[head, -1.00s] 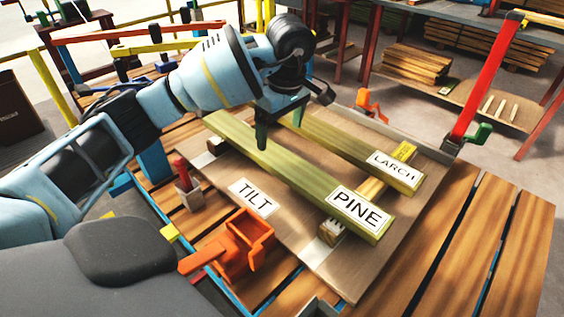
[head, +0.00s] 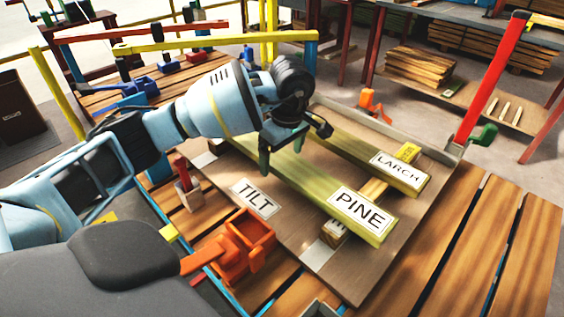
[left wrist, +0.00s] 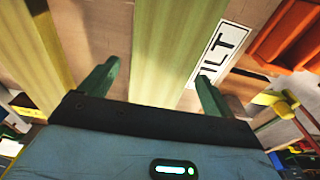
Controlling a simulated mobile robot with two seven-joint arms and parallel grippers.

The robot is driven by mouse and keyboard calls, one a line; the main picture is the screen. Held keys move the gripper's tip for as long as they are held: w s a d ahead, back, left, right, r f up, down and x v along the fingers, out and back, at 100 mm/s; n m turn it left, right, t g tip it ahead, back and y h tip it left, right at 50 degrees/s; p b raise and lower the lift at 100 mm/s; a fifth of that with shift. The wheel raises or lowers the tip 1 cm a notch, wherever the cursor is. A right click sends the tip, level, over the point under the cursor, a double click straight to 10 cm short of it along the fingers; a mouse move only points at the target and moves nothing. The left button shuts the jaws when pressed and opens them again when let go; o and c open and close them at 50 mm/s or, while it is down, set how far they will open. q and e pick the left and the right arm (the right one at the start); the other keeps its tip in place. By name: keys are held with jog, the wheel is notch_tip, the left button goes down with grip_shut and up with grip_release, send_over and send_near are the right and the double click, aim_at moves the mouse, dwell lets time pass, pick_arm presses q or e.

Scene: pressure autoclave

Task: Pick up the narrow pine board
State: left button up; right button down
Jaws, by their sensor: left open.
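The narrow pine board (head: 318,188), pale yellow-green with a PINE label, lies slanting across the brown tilting panel (head: 290,232). Its near right end rests over a notched block; its far left end is partly behind my gripper. My left gripper (head: 283,152) is open over the board's far left part. In the left wrist view, the pine board (left wrist: 163,50) runs between the two green fingers (left wrist: 154,85), one at each side, with gaps. I cannot tell how far down the fingers reach. My right gripper is not in view.
The larch board (head: 345,153) lies parallel behind the pine board and also shows in the left wrist view (left wrist: 38,45). A TILT label (head: 255,198) is on the panel. An orange clamp-like holder (head: 245,240) stands at its front edge, and a red post (head: 490,80) at the right.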

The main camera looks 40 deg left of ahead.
aim_at(281, 159)
pick_arm(q)
jog(key=shift+c, duration=0.4)
jog(key=c, duration=1.2)
jog(key=shift+r, duration=0.1)
jog(key=shift+c, duration=0.8)
jog(key=shift+r, duration=0.1)
jog(key=shift+r, duration=0.25)
jog(key=r, duration=0.3)
jog(key=shift+s+d+p, duration=0.2)
jog(key=shift+d+p, duration=0.05)
jog(key=shift+p, duration=0.1)
jog(key=s+d+r+p, duration=0.1)
jog(key=s+d, duration=0.9)
jog(key=s, duration=0.1)
jog(key=shift+s+r+p, duration=0.15)
jog(key=shift+s+p, duration=0.1)
jog(key=shift+p, duration=0.05)
